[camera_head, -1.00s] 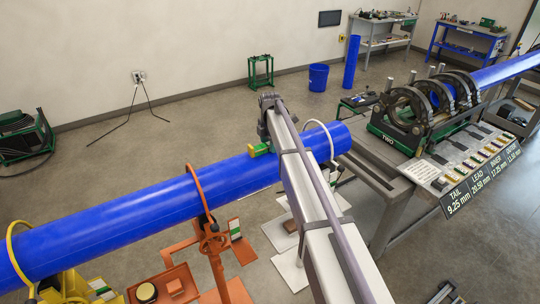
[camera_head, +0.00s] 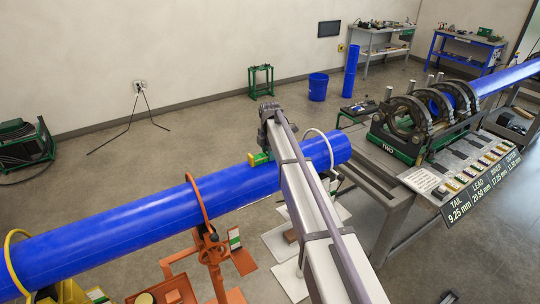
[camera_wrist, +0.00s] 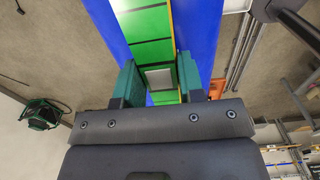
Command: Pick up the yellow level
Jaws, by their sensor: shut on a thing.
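The level (camera_head: 260,158) shows in the head view as a small yellow and green block at the top far edge of the long blue pipe (camera_head: 120,230). My gripper (camera_head: 268,110) is above it at the end of my arm, which hides part of the pipe. In the wrist view the level (camera_wrist: 150,50) is a long green bar with black bands and a yellow edge, over the blue pipe. The two dark green fingers of my gripper (camera_wrist: 157,76) are shut on its sides. I cannot tell whether the level touches the pipe.
An orange pipe stand (camera_head: 210,245) with a hoop holds the pipe at left of my arm. A white hoop (camera_head: 322,145) rings the pipe near its right end. The fusion machine (camera_head: 405,135) and a sign board (camera_head: 480,190) stand at right. Open floor lies behind the pipe.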

